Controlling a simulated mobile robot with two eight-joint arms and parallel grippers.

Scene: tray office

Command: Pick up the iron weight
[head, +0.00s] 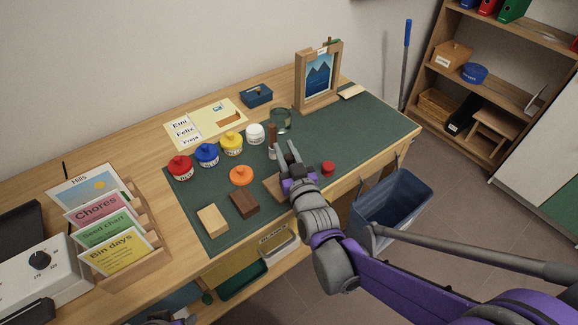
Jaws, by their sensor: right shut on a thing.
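My right gripper (287,152) reaches over the green mat (350,140) from the lower right. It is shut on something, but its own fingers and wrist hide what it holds. I cannot make out an iron weight clearly anywhere in view. A brown upright piece (271,138) stands just behind and left of the fingertips. A flat wooden block (272,188) lies left of the wrist, partly covered by it. A small red piece (328,168) sits on the mat to the right of the gripper. My left gripper does not show.
Red (180,170), blue (206,156) and yellow (231,145) lidded jars stand on the mat's left side. An orange disc (241,176), a dark block (244,204) and a pale block (213,221) lie nearer. A blue bin (395,205) hangs at the desk's edge. The mat's right part is clear.

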